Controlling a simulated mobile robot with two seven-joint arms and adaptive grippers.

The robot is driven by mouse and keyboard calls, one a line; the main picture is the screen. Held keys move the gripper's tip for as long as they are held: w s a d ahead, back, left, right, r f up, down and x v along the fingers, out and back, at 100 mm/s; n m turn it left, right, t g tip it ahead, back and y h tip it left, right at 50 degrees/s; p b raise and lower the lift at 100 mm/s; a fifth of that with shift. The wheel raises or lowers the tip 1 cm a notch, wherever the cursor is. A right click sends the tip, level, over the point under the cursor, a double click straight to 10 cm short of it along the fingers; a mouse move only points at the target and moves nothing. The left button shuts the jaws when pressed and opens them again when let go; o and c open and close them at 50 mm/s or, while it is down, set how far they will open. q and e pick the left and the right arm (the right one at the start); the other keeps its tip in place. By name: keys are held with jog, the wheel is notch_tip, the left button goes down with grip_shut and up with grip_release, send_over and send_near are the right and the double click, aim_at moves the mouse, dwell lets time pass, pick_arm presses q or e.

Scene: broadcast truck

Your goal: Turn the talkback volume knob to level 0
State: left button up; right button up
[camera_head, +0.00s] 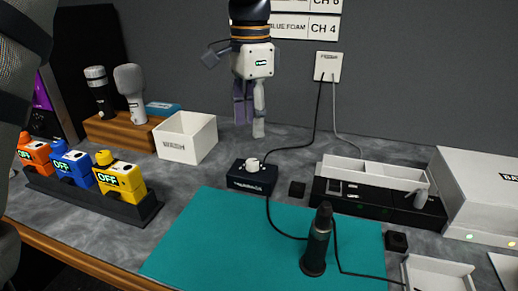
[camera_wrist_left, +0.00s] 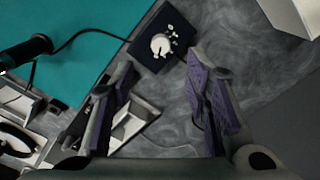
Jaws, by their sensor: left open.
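The talkback volume knob (camera_head: 252,164) is a small white knob on top of a dark box (camera_head: 251,180) at the back edge of the teal mat. In the left wrist view the knob (camera_wrist_left: 161,44) and its dark box show beyond my fingertips, with small white marks beside the knob. My left gripper (camera_head: 250,122) points down in the head view, above and behind the knob, and does not touch it. Its purple-padded fingers (camera_wrist_left: 160,72) are apart with nothing between them. The knob's level cannot be read. My right gripper is not in view.
A white open box (camera_head: 187,137) stands left of the knob box, and intercom packs (camera_head: 122,178) sit in a dark rack farther left. Cables run from the knob box.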

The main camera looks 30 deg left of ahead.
aim_at(253, 161)
pick_arm(q)
notch_tip(253, 161, down, 9)
jog(key=shift+f, duration=0.1)
grip_shut()
